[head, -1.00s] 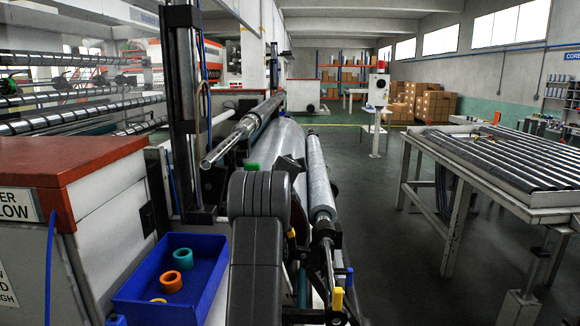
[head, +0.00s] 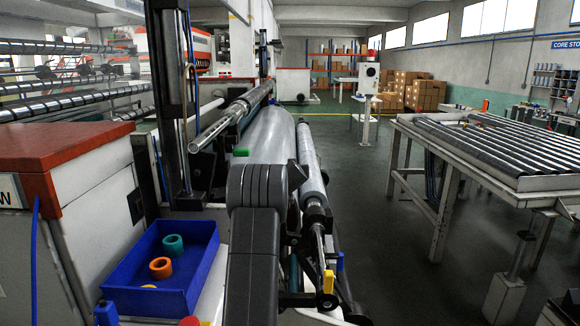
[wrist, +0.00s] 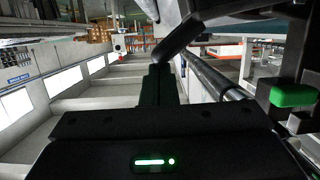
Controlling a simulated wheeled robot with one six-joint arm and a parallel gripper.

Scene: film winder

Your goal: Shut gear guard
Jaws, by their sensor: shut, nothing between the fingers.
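I cannot make out the gear guard for certain. In the wrist view, a dark housing with a green tab (wrist: 291,96) stands at the right edge, apart from my gripper. A green tab (head: 240,152) also shows in the head view beside the large film roll (head: 272,137), just beyond my arm. My gripper (wrist: 160,72) shows in the wrist view with its dark fingers together and nothing held. A dark bar lies close beyond the fingertips; I cannot tell whether they touch. In the head view my arm hides the gripper.
A blue bin (head: 150,285) with teal and orange rings stands at lower left, by a red-topped cabinet (head: 55,150). A long shaft (head: 232,115) sticks out toward me. A roller table (head: 470,150) stands at right. The floor (head: 375,225) between it and the machine is clear.

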